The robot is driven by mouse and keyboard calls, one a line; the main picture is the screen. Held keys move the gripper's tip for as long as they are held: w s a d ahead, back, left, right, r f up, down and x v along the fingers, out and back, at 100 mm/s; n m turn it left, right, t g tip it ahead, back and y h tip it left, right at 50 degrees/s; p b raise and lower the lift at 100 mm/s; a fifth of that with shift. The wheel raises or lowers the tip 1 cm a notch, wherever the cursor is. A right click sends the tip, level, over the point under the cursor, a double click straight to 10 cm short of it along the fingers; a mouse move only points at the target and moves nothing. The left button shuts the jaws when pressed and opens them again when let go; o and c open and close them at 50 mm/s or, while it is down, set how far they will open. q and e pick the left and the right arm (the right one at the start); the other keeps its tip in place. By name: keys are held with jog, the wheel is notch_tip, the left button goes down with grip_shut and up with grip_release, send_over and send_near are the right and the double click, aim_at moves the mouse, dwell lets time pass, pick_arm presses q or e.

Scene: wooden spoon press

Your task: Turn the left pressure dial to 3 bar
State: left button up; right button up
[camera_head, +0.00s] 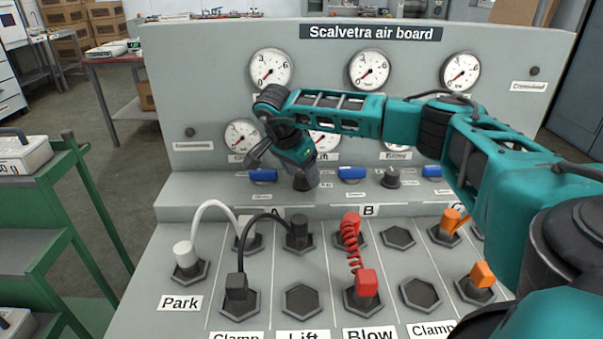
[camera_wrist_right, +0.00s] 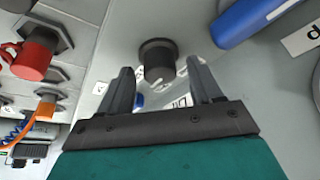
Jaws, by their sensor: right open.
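The dark round pressure dial (camera_wrist_right: 157,58) sits on the grey board in the right wrist view. My right gripper (camera_wrist_right: 158,68) is open, with one finger on each side of the dial in that picture. I cannot tell whether the fingers touch it. A second dark dial (camera_head: 392,178) stands further right on the ledge. The upper left gauge (camera_head: 270,70) has a red needle; its exact reading is too small to tell. My left gripper is not in view.
Blue handles (camera_head: 351,173) sit along the ledge close to the dials. Below are hexagonal sockets with a black cable plug (camera_head: 236,287), a red plug (camera_head: 367,283) and orange plugs (camera_head: 482,274). My right arm crosses before the lower gauges. A green rack (camera_head: 60,200) stands left.

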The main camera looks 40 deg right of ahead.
jog(key=shift+d+f, duration=0.1)
jog(key=shift+c, duration=0.2)
jog(key=c, duration=1)
